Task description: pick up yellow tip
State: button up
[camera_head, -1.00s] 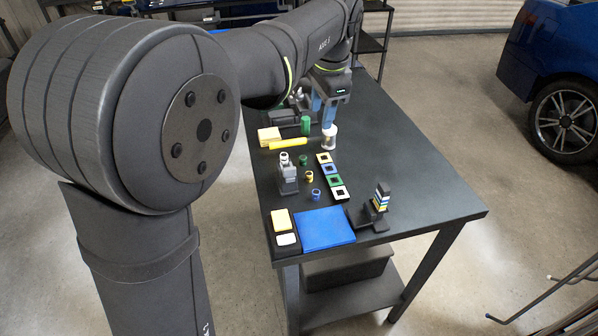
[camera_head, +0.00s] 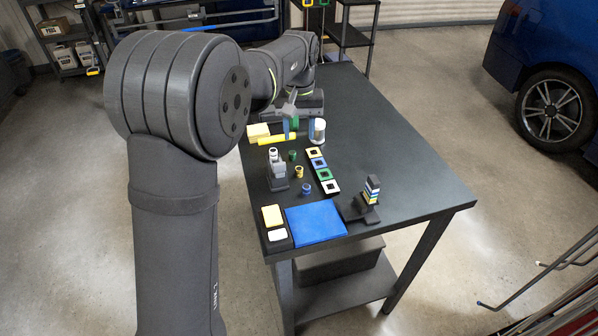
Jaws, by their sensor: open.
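The yellow tip, seemingly the small yellow ring-topped piece (camera_head: 299,172), stands on the dark table. It is between a small green piece (camera_head: 292,156) and a small blue piece (camera_head: 306,189). A green cylinder (camera_head: 295,122) shows between the fingers in the picture. I cannot tell whether they touch it.
A yellow bar (camera_head: 278,139) and a white cup (camera_head: 318,130) are near my gripper. A grey holder (camera_head: 276,172) stands left of the tip, and a row of coloured square frames (camera_head: 321,166) lies right. A blue plate (camera_head: 316,223) lies in front. The table's right side is clear.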

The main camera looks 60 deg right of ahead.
send_over(299, 168)
notch_tip(299, 168, down, 6)
jog(key=shift+w+d+f, duration=0.1)
jog(key=shift+d+f, duration=0.05)
jog(key=shift+f, duration=0.05)
jog(key=shift+a+f, duration=0.2)
jog(key=shift+f, duration=2.4)
grip_shut()
